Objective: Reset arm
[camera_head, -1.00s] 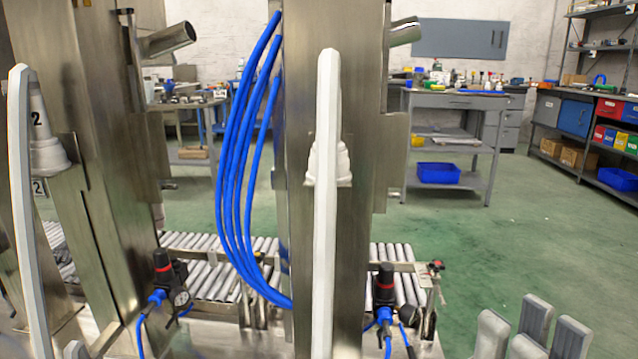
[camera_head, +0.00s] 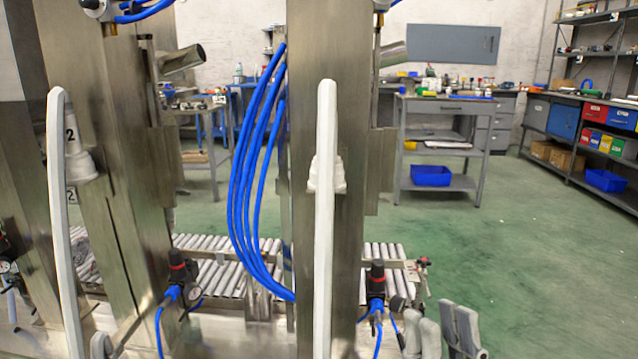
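My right gripper (camera_head: 440,332) shows at the bottom, right of centre. Its grey fingers point up with a gap between them and nothing in it. It is just right of a black regulator with a red band (camera_head: 377,285), in front of the roller conveyor. I cannot tell whether it touches anything. Two tall white lances stand upright, one in the centre (camera_head: 325,220) and one at the left (camera_head: 60,220), each before a steel column. Neither is held by a visible gripper.
Steel columns (camera_head: 350,240) and looped blue hoses (camera_head: 240,190) fill the left and centre. A roller conveyor (camera_head: 220,280) runs behind. A workbench (camera_head: 445,105) and shelving (camera_head: 590,110) stand farther back. The green floor (camera_head: 530,260) at the right is clear.

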